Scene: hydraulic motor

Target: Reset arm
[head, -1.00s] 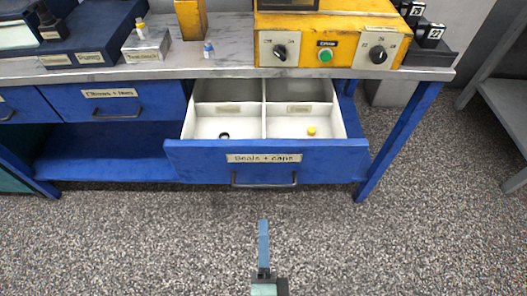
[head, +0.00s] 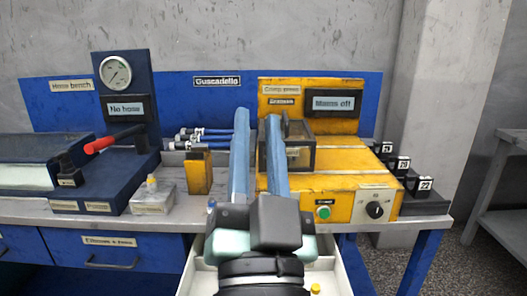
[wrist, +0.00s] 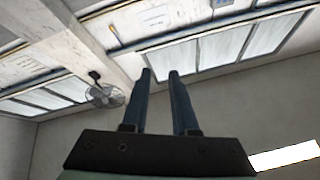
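My gripper (head: 258,113) is raised in front of the bench in the head view, its two blue fingers pointing up. The fingers stand apart with nothing between them. In the wrist view the gripper (wrist: 160,75) is also empty, with a gap between the fingers, and it faces the ceiling and upper walls. My wrist hides part of the yellow crimp machine (head: 345,185) and much of the open drawer (head: 338,270).
A yellow cap (head: 316,289) lies in the white drawer. The bench holds a gauge stand (head: 125,105) with a red lever, a yellow block (head: 198,173), a small grey block (head: 152,198) and black numbered blocks (head: 398,167). A grey table (head: 510,165) stands at right.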

